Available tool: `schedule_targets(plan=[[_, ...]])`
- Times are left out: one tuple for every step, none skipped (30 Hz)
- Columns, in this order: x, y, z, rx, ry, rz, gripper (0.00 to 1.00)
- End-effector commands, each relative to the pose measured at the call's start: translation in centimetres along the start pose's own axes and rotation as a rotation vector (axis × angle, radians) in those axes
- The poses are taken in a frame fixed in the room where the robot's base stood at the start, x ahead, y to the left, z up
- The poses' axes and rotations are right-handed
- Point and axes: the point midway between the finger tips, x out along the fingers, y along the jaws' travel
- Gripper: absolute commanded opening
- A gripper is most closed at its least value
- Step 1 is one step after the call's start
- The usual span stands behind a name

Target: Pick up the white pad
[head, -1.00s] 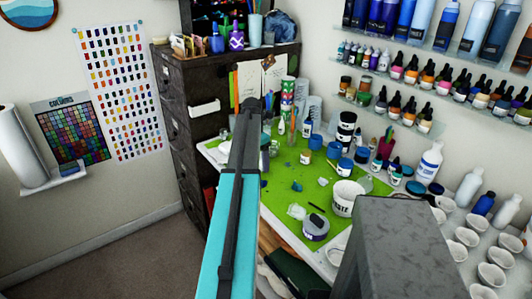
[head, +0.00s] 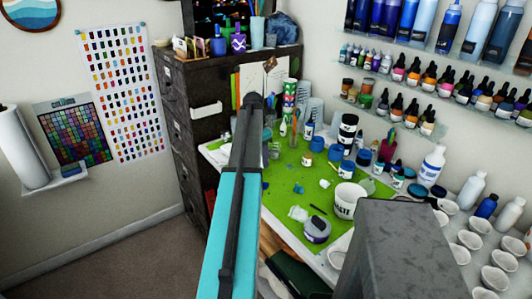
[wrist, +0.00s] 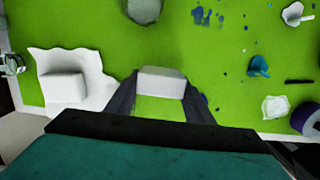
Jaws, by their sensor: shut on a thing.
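The white pad (wrist: 161,82) is a small pale block between the two dark fingers of my gripper (wrist: 160,100) in the wrist view. The fingers are shut on its sides. The green mat shows around and beneath it; I cannot tell how far it is above the mat. A second white block (wrist: 64,87) sits to the left on a white, irregular-edged sheet (wrist: 98,86), apart from my gripper. In the head view my own arm hides the gripper and the held pad.
The green mat (head: 283,201) holds a white cup (head: 348,203), a grey-lidded jar (head: 317,230) and several jars. Blue scraps (wrist: 258,66) and a clear cup (wrist: 143,10) lie near the gripper. A dark drawer cabinet (head: 182,118) stands behind. Small white cups (head: 470,239) crowd the right.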

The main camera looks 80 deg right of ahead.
Motion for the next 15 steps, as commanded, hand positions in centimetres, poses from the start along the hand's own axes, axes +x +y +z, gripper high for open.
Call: schedule_targets(plan=[[-0.3, 0.1, 0.1, 0.0, -0.001, 0.001, 0.24], [-0.7, 0.1, 0.1, 0.0, -0.001, 0.001, 0.24], [-1.3, 0.1, 0.2, 0.0, -0.001, 0.001, 0.24], [-1.7, 0.1, 0.3, 0.0, -0.002, 0.002, 0.24], [-2.1, 0.1, 0.3, 0.0, -0.001, 0.001, 0.24], [-2.7, 0.1, 0.4, 0.0, -0.001, 0.001, 0.24], [-3.2, 0.1, 0.5, 0.0, -0.001, 0.002, 0.24], [-3.6, 0.1, 0.5, 0.0, -0.002, 0.002, 0.24], [-4.1, 0.1, 0.6, 0.0, -0.001, 0.001, 0.24], [-4.5, 0.1, 0.6, 0.0, -0.001, 0.001, 0.24], [-4.9, 0.1, 0.7, 0.0, -0.001, 0.001, 0.24], [-5.4, 0.1, 0.8, 0.0, -0.001, 0.001, 0.24], [-5.7, 0.1, 0.8, 0.0, -0.001, 0.001, 0.24], [-6.0, 0.1, 0.8, 0.0, -0.001, 0.001, 0.24], [-6.3, 0.1, 0.8, 0.0, 0.0, 0.0, 0.24]])
